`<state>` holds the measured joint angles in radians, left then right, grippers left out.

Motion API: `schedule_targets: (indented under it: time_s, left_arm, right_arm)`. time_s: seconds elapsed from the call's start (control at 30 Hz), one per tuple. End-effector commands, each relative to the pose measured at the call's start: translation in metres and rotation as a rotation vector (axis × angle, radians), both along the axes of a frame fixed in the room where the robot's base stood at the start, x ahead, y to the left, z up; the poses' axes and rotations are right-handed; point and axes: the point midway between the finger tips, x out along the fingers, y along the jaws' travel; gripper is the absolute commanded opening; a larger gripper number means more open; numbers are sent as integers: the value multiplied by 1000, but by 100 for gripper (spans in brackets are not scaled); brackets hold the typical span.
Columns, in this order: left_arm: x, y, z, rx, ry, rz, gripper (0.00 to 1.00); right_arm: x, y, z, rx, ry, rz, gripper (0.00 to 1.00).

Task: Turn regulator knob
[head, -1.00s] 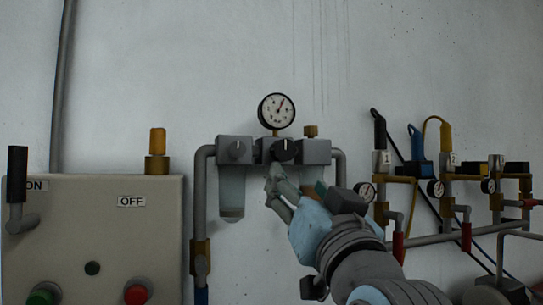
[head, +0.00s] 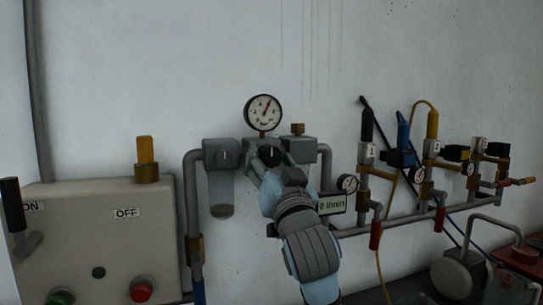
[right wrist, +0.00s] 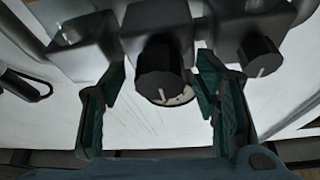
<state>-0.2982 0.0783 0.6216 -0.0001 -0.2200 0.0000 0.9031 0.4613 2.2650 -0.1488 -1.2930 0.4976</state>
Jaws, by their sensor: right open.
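The black regulator knob (head: 268,154) sits on the front of the middle grey block, under the round pressure gauge (head: 263,112). In the right wrist view the knob (right wrist: 160,70) has a pale pointer mark and lies between the two green-padded fingers. My right gripper (right wrist: 160,98) is open, with a finger on each side of the knob and visible gaps to it. In the head view the right gripper (head: 268,168) comes up from below and hides part of the middle block. My left gripper is not in view.
A second knob (head: 224,156) sits on the left block, close to my fingers. A flow display (head: 332,203) is right of my wrist. A control box (head: 95,235) stands left, and pipes with coloured valves (head: 405,150) run along the wall right.

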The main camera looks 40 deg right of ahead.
Motion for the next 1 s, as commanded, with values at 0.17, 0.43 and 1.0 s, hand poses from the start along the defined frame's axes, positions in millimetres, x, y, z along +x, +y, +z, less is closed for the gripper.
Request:
schedule_targets:
  time_s: [0.17, 0.43, 1.0]
  left_arm:
    - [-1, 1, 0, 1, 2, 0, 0]
    - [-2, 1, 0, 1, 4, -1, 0]
    - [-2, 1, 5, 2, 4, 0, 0]
  right_arm:
    - [0, 0, 0, 0, -1, 0, 56]
    - [0, 0, 0, 0, -1, 0, 14]
    - [-1, -1, 1, -135, 47, -2, 9]
